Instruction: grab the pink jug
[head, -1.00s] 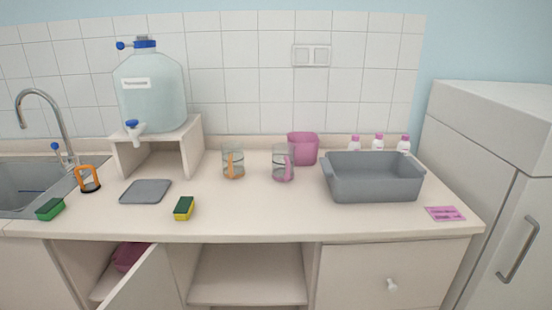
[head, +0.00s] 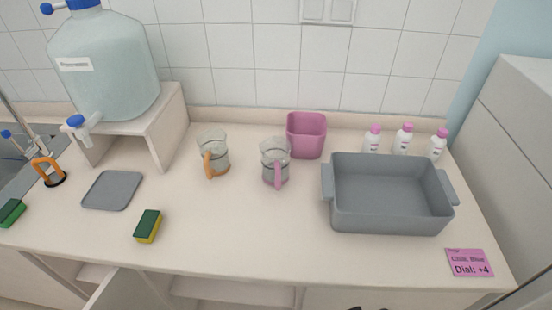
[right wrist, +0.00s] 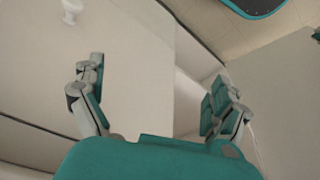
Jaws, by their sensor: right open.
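The jug with the pink handle (head: 275,161) is clear glass and stands upright on the counter, in the middle of the head view. Its pink handle faces the front, slightly right. A similar glass jug with an orange handle (head: 212,154) stands to its left. My right gripper (right wrist: 155,98) shows in the right wrist view with its fingers wide apart and nothing between them. It faces a pale cabinet front, away from the jug. My left gripper is in no view.
A pink bin (head: 306,136) stands just behind and right of the jug. A grey basin (head: 390,218) is on the right, with several pink-capped bottles (head: 403,139) behind it. A sponge (head: 148,226) lies front left. The counter before the jug is clear.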

